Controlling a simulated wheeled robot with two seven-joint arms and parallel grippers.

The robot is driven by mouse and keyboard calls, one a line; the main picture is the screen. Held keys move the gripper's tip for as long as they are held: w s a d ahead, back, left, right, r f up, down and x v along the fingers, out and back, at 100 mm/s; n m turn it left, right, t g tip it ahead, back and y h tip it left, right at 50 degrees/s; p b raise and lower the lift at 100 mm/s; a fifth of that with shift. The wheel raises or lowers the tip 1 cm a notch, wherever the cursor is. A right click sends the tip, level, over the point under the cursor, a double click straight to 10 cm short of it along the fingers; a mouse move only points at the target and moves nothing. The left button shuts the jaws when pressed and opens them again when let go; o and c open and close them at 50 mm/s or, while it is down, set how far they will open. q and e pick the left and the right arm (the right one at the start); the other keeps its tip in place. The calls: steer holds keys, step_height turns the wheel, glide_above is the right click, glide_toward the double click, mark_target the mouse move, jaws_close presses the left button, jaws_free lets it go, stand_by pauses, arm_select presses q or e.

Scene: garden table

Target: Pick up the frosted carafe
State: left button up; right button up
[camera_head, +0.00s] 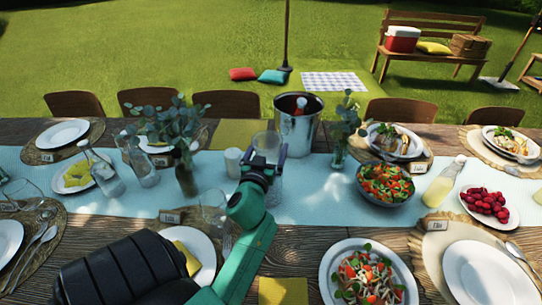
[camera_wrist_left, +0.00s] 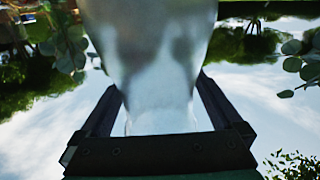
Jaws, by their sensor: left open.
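The frosted carafe (camera_head: 267,143) stands on the pale blue runner (camera_head: 310,190) near the table's middle, partly hidden by my left gripper and wrist. My left gripper (camera_head: 264,163) reaches it from the front. In the left wrist view the cloudy, translucent carafe (camera_wrist_left: 152,45) fills the space between the two dark fingers of the left gripper (camera_wrist_left: 157,92). The fingers are open, one on each side of it. I cannot tell whether they touch the glass. My right gripper is not in view.
A metal bucket (camera_head: 298,128) stands close behind the carafe. A white candle (camera_head: 233,162) and a dark vase with greenery (camera_head: 187,178) are to its left. A small leafy vase (camera_head: 340,150) and a salad bowl (camera_head: 386,184) are to its right. A wine glass (camera_head: 213,205) stands left of my arm.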

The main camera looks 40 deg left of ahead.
arm_select(q)
steer(key=shift+s+d+r, duration=0.7)
steer(key=shift+s+r, duration=0.1)
steer(key=shift+s, duration=0.15)
steer(key=c, duration=0.6)
steer(key=shift+s+r, duration=0.1)
steer(key=c, duration=0.6)
steer(key=shift+w+a+f, duration=0.1)
steer(key=shift+w+f, duration=0.1)
jaws_close()
steer(key=shift+w+a+f, duration=0.15)
steer(key=shift+r, duration=0.2)
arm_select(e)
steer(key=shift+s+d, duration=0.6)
arm_select(q)
steer(key=shift+r, duration=0.15)
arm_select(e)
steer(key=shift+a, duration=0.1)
